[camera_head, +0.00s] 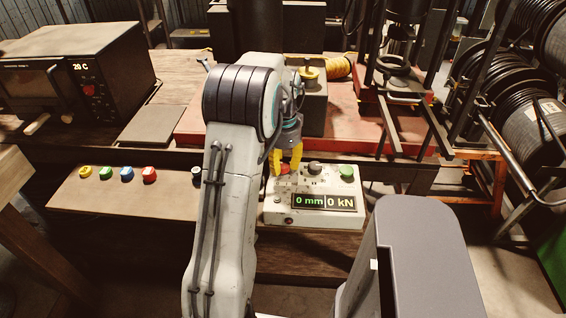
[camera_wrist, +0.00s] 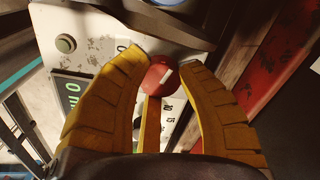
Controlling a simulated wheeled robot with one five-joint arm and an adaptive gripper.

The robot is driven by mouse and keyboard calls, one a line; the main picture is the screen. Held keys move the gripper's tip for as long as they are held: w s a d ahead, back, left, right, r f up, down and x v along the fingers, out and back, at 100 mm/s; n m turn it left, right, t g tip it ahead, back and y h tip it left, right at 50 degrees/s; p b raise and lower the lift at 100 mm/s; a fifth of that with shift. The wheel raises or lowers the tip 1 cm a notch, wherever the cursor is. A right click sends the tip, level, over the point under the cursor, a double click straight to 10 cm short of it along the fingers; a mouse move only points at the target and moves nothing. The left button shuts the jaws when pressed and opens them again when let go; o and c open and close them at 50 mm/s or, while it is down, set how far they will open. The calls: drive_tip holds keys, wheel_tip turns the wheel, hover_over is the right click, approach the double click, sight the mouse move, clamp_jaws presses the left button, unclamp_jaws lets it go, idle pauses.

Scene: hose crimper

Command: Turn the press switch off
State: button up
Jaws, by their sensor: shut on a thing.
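The press control box (camera_head: 310,212) is a worn white panel with a lit display (camera_head: 323,202) reading 0 mm and 0 kN.
A black knob (camera_head: 315,168) and a green button (camera_head: 347,172) are on the same box. A panel with several coloured buttons (camera_head: 120,190) lies to the left. The red press base (camera_head: 390,125) stands behind, with hose reels (camera_head: 500,110) on the right.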

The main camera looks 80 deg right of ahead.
sight(283, 164)
drive_tip(key=n, duration=0.6)
drive_tip(key=shift+a+f, duration=0.1)
drive_tip(key=shift+f, duration=0.05)
drive_tip(key=n, duration=0.6)
drive_tip(key=shift+p, duration=0.4)
drive_tip(key=shift+n, duration=0.3)
drive_tip(key=o, duration=1.2)
drive_tip(key=shift+c, duration=0.2)
drive_tip(key=shift+o, duration=0.3)
drive_tip(key=shift+r, duration=0.2)
wheel_tip(283, 164, up, 12)
drive_tip(key=shift+f, duration=0.15)
